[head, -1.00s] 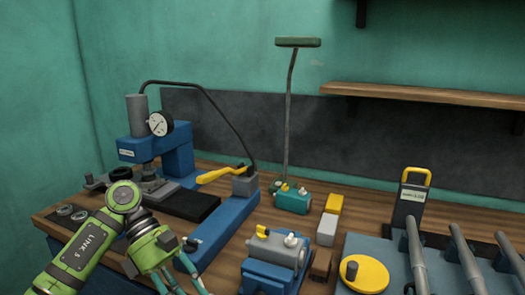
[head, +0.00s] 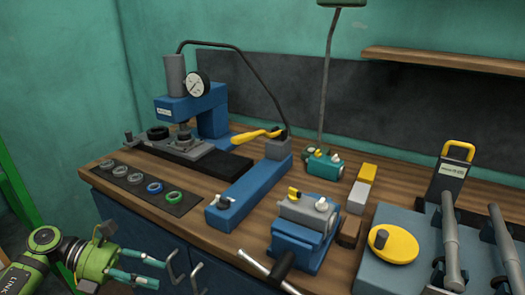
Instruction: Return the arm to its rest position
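My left arm is green and comes in at the bottom left of the head view. Its gripper (head: 160,273) has two teal fingers that stand apart with nothing between them, so it is open and empty. It points to the right, in front of the blue cabinet (head: 122,216) and below the level of the bench top. The rest of the arm is cut off by the picture's edge. My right gripper is not in view.
The wooden bench (head: 262,215) carries a blue press (head: 208,108), a blue pump with a yellow lever (head: 245,188), a vise (head: 303,232) and a dark mat (head: 182,208) with several rings. Cabinet handles (head: 197,277) are near my gripper. A green post (head: 18,190) stands at left.

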